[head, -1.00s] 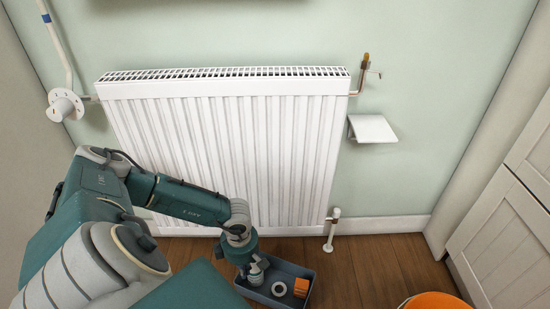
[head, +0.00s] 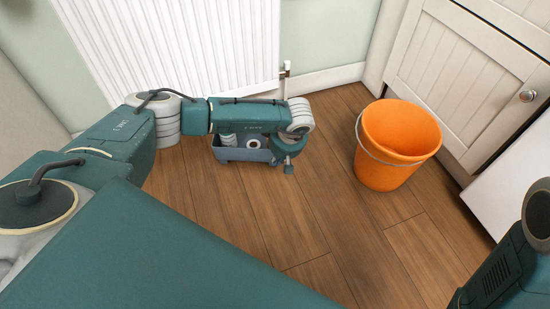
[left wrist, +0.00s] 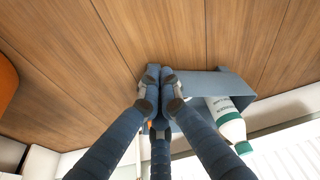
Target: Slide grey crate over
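The grey crate (head: 231,154) stands on the wooden floor below the radiator. It holds a white bottle (head: 228,140) and a white roll (head: 254,143); my left forearm hides part of it. My left gripper (head: 289,169) points down at the crate's right end. In the left wrist view its fingertips (left wrist: 160,75) are drawn together close against the crate's wall (left wrist: 236,84). Nothing shows clearly between them, and I cannot tell for sure whether they touch the wall. The bottle with a green cap (left wrist: 228,122) shows there inside the crate. My right gripper is out of view.
An orange bucket (head: 394,140) stands on the floor to the right of the crate. A white radiator (head: 180,45) and a valve pipe (head: 285,75) are behind the crate. A white cupboard (head: 465,75) stands at the right. The floor in front of the crate is clear.

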